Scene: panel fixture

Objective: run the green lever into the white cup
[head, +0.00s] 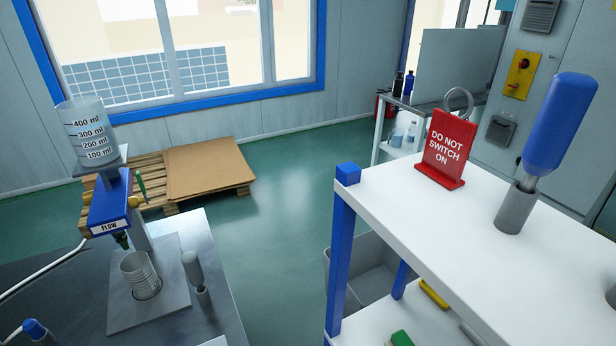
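The green lever (142,186) stands nearly upright at the right side of a blue dispenser body (110,203) marked FLOW. A dark green nozzle (122,240) points down below the body. The white cup (139,272), ribbed, stands below and slightly right of the nozzle on a grey plate; I cannot see into it well enough to tell whether it holds anything. A clear container (88,128) with ml marks sits on top of the dispenser. My gripper is not in view.
A grey rounded peg (194,272) stands right of the cup. A blue knob (36,331) is at the lower left. A white shelf (440,225) at right carries a red DO NOT SWITCH ON sign (447,145) and a blue-handled object (560,122) in a grey holder. Green floor lies between.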

